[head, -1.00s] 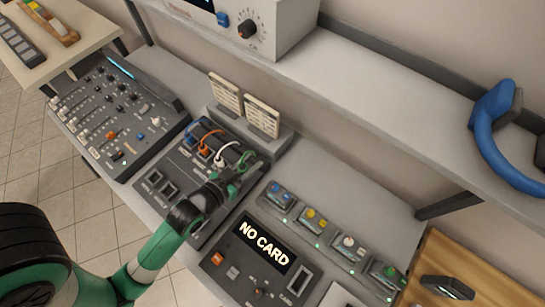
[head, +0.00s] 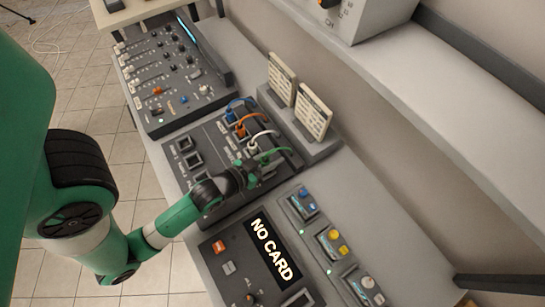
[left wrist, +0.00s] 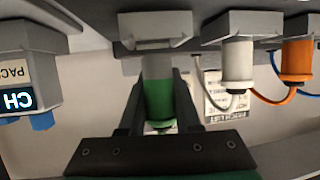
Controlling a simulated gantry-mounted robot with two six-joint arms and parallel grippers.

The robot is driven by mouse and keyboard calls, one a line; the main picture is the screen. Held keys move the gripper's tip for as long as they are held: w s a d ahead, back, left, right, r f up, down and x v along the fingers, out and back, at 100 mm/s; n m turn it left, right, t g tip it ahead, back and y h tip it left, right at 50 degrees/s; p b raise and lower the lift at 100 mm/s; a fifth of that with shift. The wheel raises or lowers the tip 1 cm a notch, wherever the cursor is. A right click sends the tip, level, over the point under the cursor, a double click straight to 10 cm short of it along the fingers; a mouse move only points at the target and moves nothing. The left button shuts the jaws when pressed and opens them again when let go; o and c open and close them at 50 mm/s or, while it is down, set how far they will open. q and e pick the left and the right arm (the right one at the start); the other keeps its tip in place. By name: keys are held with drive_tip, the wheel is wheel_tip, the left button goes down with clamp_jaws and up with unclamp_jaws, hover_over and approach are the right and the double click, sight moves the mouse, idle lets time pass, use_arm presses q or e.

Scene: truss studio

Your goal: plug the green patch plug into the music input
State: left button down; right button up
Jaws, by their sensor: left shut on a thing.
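The green patch plug (left wrist: 160,100) is between the two fingers of my left gripper (left wrist: 160,105), which is shut on it. In the left wrist view its end points at a grey socket housing (left wrist: 155,28), with a pale grey section between the green body and the housing. I cannot tell how deep it sits. In the head view my left gripper (head: 254,176) is at the right end of the patch panel's plug row, and the green cable (head: 277,153) loops beside it. The socket labels are not readable. My right gripper is not in view.
A white plug (left wrist: 237,60) and an orange plug (left wrist: 298,60) sit in neighbouring sockets, close beside my gripper. A blue cable (head: 238,103) is further along. Upright label cards (head: 314,112) stand behind the panel. A "NO CARD" unit (head: 275,248) and a mixer (head: 180,85) flank it.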

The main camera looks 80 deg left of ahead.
use_arm(q)
drive_tip(key=shift+f+b, duration=0.3)
drive_tip(key=shift+f, duration=0.4)
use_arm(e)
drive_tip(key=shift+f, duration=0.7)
use_arm(q)
drive_tip(key=shift+r+p, duration=0.15)
drive_tip(key=shift+p, duration=0.4)
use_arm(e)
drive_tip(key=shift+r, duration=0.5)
use_arm(q)
drive_tip(key=shift+f+b, duration=0.35)
drive_tip(key=shift+f, duration=0.15)
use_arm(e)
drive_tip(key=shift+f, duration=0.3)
use_arm(q)
drive_tip(key=shift+r+p, duration=0.85)
drive_tip(key=shift+p, duration=0.15)
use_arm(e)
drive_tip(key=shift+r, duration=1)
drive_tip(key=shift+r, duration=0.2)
use_arm(q)
drive_tip(key=shift+f+b, duration=0.45)
drive_tip(key=shift+f, duration=0.4)
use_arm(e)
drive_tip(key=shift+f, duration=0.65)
